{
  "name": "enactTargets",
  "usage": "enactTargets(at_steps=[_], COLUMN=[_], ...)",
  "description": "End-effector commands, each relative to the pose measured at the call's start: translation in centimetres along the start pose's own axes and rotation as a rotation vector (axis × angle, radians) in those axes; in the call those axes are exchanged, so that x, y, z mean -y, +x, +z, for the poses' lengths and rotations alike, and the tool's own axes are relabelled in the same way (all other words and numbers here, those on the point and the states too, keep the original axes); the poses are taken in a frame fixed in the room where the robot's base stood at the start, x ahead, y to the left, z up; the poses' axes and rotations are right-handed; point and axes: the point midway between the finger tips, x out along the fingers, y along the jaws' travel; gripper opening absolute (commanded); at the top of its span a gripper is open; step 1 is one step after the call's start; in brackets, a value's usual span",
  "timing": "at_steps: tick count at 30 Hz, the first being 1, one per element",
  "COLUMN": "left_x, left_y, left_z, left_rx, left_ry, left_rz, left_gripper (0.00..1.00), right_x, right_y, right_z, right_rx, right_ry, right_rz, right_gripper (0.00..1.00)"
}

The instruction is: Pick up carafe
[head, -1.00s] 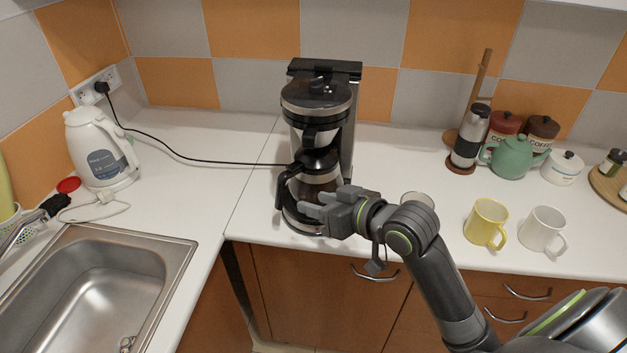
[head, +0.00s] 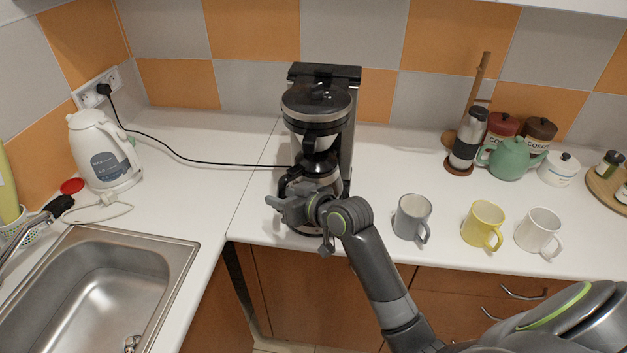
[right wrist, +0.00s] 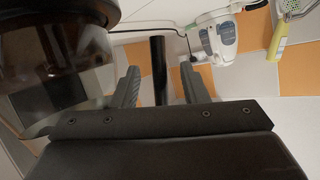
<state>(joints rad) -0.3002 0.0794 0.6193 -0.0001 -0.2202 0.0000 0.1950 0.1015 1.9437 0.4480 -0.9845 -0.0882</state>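The carafe (head: 321,170), dark glass with a black handle, stands in the black coffee maker (head: 318,103) on the counter. In the head view my right gripper (head: 278,206) is in front of it and hides its lower part. In the right wrist view the carafe's dark glass body (right wrist: 70,75) fills the left side. The black upright handle (right wrist: 158,70) shows between my two spread fingers, with gaps seen on both sides, so the gripper looks open. I cannot tell how deep the handle sits between them. My left gripper is not in view.
A grey mug (head: 411,216), a yellow mug (head: 482,223) and a white mug (head: 538,230) stand to the right. A white kettle (head: 103,150) and a steel sink (head: 95,285) are at left. A black cord (head: 200,162) crosses the mostly clear counter between kettle and coffee maker.

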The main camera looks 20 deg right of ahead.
Motion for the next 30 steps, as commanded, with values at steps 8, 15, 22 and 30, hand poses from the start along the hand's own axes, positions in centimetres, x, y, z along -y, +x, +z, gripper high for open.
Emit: enactTargets(at_steps=[8,15,22,30], left_x=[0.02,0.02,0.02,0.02], left_y=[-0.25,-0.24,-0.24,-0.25], left_z=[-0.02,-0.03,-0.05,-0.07], left_rx=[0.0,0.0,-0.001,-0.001], left_ry=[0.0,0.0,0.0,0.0], left_rz=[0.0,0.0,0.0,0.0], left_gripper=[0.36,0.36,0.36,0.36], right_x=[0.01,0.01,0.01,0.01], right_y=[1.26,1.22,1.21,1.2], right_z=[0.05,0.04,0.04,0.04], right_rx=[0.001,0.001,0.001,0.001], right_ry=[-0.001,-0.001,-0.001,-0.001], right_rz=[0.0,0.0,0.0,0.0], right_gripper=[0.4,0.27,0.0,0.0])
